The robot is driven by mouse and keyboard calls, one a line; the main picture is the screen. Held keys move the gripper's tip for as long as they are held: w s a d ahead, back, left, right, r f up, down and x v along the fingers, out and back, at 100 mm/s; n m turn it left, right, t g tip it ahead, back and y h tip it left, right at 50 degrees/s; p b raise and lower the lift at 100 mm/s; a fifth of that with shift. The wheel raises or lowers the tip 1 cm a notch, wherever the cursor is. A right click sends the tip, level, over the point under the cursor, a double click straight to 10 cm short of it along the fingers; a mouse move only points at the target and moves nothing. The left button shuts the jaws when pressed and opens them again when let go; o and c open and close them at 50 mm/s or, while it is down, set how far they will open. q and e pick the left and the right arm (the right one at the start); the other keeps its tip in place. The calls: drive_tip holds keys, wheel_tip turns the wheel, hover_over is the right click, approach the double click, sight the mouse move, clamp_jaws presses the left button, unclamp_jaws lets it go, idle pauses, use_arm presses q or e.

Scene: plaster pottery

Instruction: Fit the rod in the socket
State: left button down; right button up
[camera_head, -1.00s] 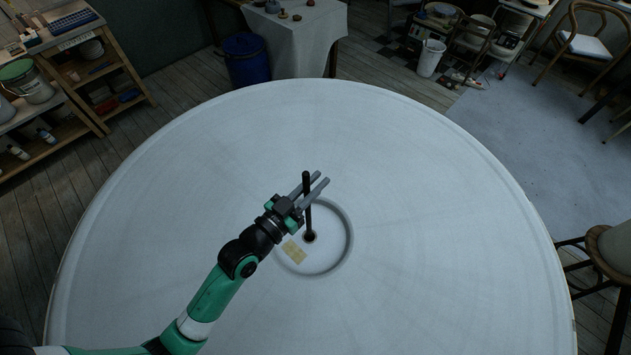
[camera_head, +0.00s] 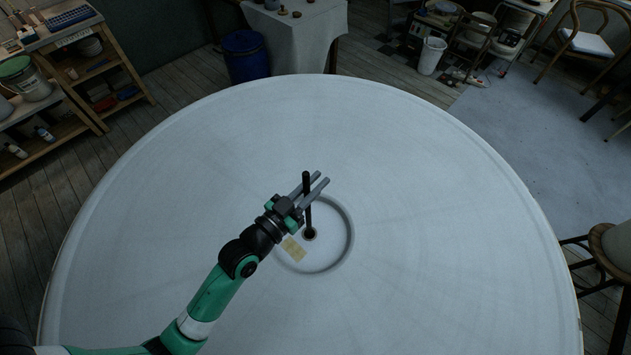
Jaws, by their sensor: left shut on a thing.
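The black rod (camera_head: 308,214) stands close to upright between the fingers of my left gripper (camera_head: 317,182), which is shut on its upper part. The rod's lower end meets the dark round socket (camera_head: 310,234) in the recessed circle at the middle of the white table. I cannot tell from this view how deep the rod's end sits in the socket. My right gripper is not in view.
The large round white table (camera_head: 200,180) is otherwise bare. A pale yellow patch (camera_head: 294,249) lies left of the socket, inside the circular recess (camera_head: 345,257). Shelves, a blue bin (camera_head: 246,57) and chairs stand beyond the table.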

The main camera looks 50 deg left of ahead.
use_arm(q)
drive_tip(key=shift+f+b, duration=0.8)
drive_tip(key=shift+f, duration=0.05)
drive_tip(key=c, duration=0.7)
unclamp_jaws()
drive_tip(key=shift+c, duration=0.2)
drive_tip(key=shift+f, duration=0.15)
drive_tip(key=s+d+b, duration=0.1)
drive_tip(key=s+b, duration=0.1)
drive_tip(key=s, duration=0.9)
drive_tip(key=shift+s, duration=0.25)
